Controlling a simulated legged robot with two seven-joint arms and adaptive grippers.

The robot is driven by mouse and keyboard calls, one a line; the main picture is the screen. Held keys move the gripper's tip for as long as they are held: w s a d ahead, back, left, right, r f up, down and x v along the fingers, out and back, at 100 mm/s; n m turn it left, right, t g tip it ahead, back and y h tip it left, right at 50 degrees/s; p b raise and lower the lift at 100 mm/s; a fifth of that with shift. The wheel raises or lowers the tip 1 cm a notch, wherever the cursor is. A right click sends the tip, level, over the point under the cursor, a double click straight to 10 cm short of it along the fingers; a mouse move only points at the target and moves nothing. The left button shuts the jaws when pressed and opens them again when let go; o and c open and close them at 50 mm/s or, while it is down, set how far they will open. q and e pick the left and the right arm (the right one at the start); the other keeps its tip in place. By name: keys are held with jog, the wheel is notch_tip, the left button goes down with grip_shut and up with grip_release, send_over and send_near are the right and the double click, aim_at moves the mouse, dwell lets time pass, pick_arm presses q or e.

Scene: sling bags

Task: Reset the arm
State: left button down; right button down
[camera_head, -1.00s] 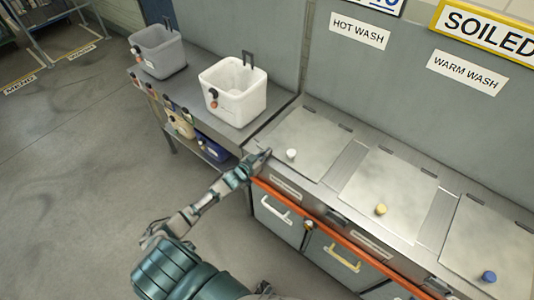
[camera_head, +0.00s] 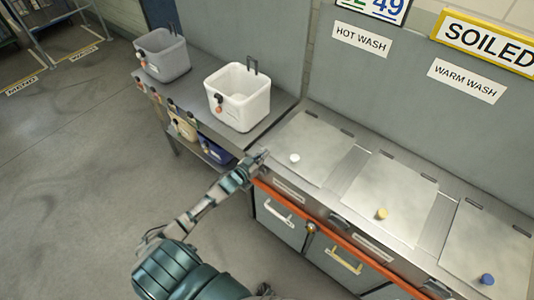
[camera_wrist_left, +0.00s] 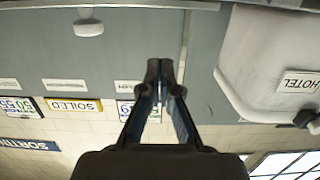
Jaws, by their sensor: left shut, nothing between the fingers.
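My left gripper (camera_head: 259,158) is shut and empty. In the head view it is at the front edge of the steel counter, left of the white knob (camera_head: 294,158) on the nearest lid (camera_head: 312,140). My left arm reaches up to it from the bottom of the picture. In the left wrist view the gripper (camera_wrist_left: 161,70) has its two dark fingers together with nothing held, against an upside-down wall with signs. My right gripper is not in view.
A white bin (camera_head: 239,97) and a grey bin (camera_head: 163,56) stand on the counter's left part. Lids with yellow (camera_head: 382,214) and blue knobs (camera_head: 487,279) lie right. An orange rail (camera_head: 335,236) runs along the front. The floor (camera_head: 75,150) at left is open.

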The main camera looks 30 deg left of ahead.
pick_arm(q)
jog(key=shift+s+r, duration=0.95)
jog(key=shift+s, duration=2.5)
jog(key=s+f+n+g+y, duration=0.1)
jog(key=s+f+g, duration=0.45)
jog(key=f, duration=1.05)
jog(key=s+f+g+y, duration=0.15)
jog(key=s+f, duration=0.65)
jog(key=f, duration=0.8)
jog(key=s+d+f+m+g, duration=0.1)
jog(key=s+d+f+g, duration=0.2)
jog(key=s, duration=0.7)
jog(key=s+d+f+g+h, duration=0.1)
jog(key=s+d+f+g, duration=0.1)
jog(key=s+d+f, duration=0.6)
jog(key=s+d+f+m+g, duration=0.1)
jog(key=s+d+f+g, duration=0.2)
jog(key=s, duration=1)
notch_tip(320, 180, down, 5)
jog(key=shift+s+d+f+m+g, duration=0.2)
jog(key=shift+d+m+g, duration=0.1)
jog(key=shift+d, duration=0.9)
